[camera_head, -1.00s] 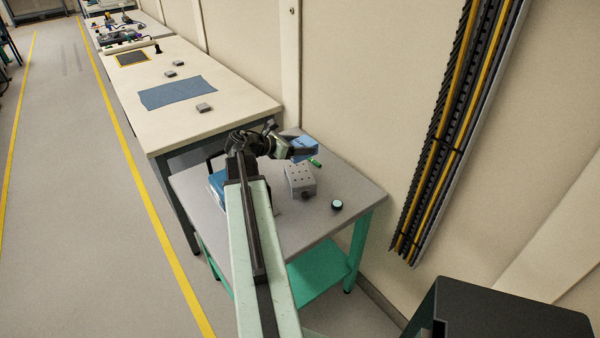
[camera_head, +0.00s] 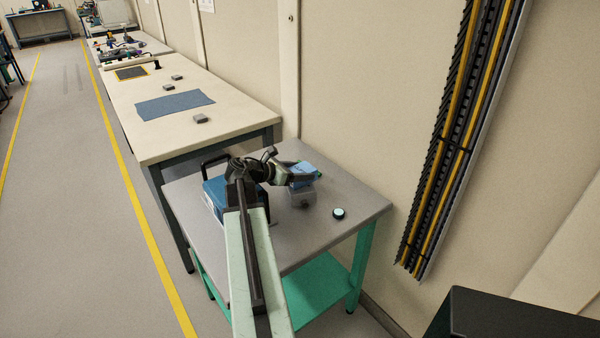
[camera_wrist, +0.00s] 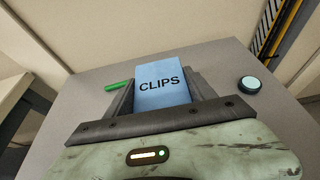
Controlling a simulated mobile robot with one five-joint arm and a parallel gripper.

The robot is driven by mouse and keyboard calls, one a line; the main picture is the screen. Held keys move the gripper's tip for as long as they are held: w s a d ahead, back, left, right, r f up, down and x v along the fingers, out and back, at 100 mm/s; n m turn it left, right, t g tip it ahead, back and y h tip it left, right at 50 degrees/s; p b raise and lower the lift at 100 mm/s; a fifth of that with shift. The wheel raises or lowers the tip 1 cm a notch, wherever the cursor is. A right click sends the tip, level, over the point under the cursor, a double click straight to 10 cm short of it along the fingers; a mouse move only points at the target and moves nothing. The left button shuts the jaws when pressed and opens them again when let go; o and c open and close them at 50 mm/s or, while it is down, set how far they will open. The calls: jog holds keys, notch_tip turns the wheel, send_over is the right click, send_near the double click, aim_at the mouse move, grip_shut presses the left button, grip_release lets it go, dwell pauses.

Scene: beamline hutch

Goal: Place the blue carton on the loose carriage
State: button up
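The blue carton (camera_wrist: 163,83), marked CLIPS, sits between the two fingers of my gripper (camera_wrist: 163,98) in the wrist view, and the fingers appear closed on its sides. In the head view the carton (camera_head: 303,171) is at the end of my arm, over the side table. I cannot tell whether the carton touches the carriage. The carriage is hidden in the wrist view.
A blue case (camera_head: 214,191) with a black handle stands left of my arm on the grey side table (camera_head: 345,190). A round, pale-topped knob (camera_head: 339,213) is at the right. A green rod (camera_wrist: 119,85) lies beyond the carton. The wall runs close behind the table.

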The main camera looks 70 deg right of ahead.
jog(key=o, duration=0.4)
jog(key=shift+r, duration=0.15)
jog(key=p+v, duration=0.5)
jog(key=v, duration=0.7)
